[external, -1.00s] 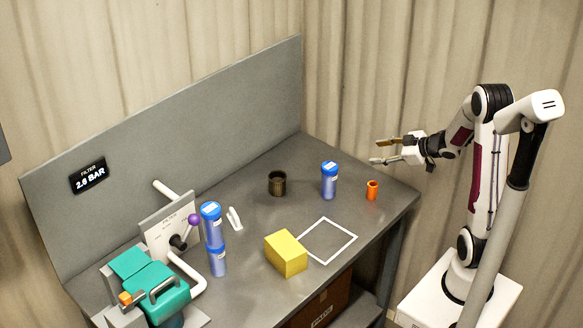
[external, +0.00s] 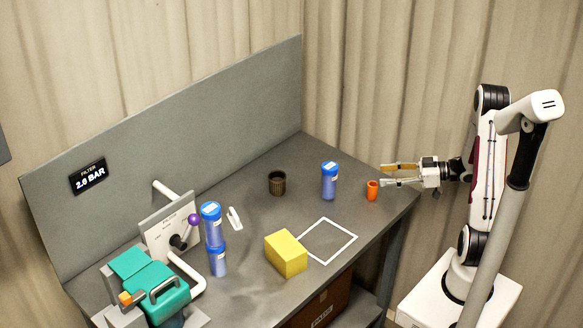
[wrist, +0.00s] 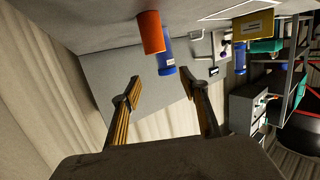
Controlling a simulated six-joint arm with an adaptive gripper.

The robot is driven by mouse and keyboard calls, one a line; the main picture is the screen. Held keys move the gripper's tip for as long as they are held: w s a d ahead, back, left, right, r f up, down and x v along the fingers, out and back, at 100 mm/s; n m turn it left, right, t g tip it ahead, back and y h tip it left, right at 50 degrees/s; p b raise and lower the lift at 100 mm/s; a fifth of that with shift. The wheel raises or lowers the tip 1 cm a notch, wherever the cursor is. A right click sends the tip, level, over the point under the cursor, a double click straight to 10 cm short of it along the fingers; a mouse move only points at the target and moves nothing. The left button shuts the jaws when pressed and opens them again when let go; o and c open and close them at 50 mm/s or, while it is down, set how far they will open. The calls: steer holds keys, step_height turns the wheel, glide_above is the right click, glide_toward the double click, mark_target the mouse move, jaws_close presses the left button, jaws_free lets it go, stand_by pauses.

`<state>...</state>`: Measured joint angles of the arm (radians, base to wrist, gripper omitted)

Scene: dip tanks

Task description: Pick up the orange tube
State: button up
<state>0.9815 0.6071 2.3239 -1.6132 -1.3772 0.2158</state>
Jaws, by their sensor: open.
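The orange tube (external: 372,190) stands upright near the right edge of the grey table. In the wrist view the orange tube (wrist: 151,33) is ahead of the fingers, near the top, partly in front of a blue-capped bottle. My gripper (external: 384,174) is open and empty, just right of the tube in the external view, its fingers pointing left toward it. The wrist view shows both fingers of my gripper (wrist: 160,90) spread apart with nothing between them. I cannot tell whether a fingertip touches the tube.
A blue-capped bottle (external: 329,183) stands left of the tube, and a dark cup (external: 277,183) is farther left. A yellow block (external: 286,254) lies by a white square outline (external: 349,236). Stacked blue containers (external: 213,225) and teal equipment (external: 158,288) are at the left.

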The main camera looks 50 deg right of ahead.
mark_target(374, 193)
steer(key=shift+f, duration=0.1)
steer(key=shift+f, duration=3.05)
steer(key=shift+f, duration=0.1)
steer(key=shift+f, duration=0.15)
steer(key=shift+w+a+f, duration=0.1)
steer(key=shift+f, duration=0.05)
steer(key=shift+x, duration=2.35)
steer(key=c, duration=1.2)
